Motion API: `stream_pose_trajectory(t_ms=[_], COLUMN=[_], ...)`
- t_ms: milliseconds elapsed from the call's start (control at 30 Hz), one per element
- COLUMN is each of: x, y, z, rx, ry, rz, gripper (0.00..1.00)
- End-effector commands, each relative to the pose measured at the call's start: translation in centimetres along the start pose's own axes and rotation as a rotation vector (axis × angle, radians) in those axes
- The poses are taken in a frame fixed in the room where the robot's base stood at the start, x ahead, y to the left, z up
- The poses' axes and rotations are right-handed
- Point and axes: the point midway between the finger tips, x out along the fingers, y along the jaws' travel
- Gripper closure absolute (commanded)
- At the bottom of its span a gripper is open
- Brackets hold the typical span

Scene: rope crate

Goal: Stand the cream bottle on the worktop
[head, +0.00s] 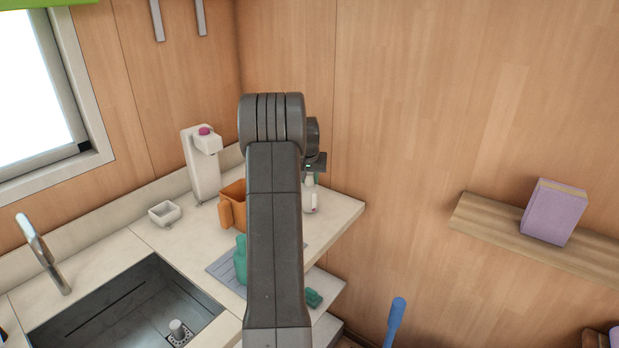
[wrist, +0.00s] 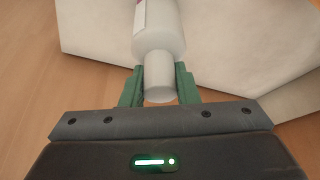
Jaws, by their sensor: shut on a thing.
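The cream bottle (wrist: 158,38) is a pale bottle with a narrower cap and a reddish label edge. My gripper (wrist: 160,88) is shut on the cap end, with a green finger on each side. In the head view the bottle (head: 310,198) shows partly to the right of my arm, upright near the right end of the worktop (head: 342,209). My arm hides most of the gripper there. I cannot tell whether the bottle's base touches the worktop.
An orange container (head: 232,205), a teal bottle (head: 240,262) on a grey mat (head: 222,269) and a white dispenser (head: 202,170) stand left of my arm. A sink (head: 120,310) is at the lower left. A wall shelf (head: 490,228) holds a purple box (head: 552,211).

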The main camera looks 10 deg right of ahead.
Motion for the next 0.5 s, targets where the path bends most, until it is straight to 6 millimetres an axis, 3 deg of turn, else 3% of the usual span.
stream_pose_trajectory(t_ms=[367,400,500], x=[0.58,0.55,0.53], y=[0.0,0.0,0.0], z=[0.24,0.23,0.22], rx=[0.0,0.0,0.0], ry=[0.0,0.0,0.0], rz=[0.0,0.0,0.0], gripper=[1.0,0.68,0.49])
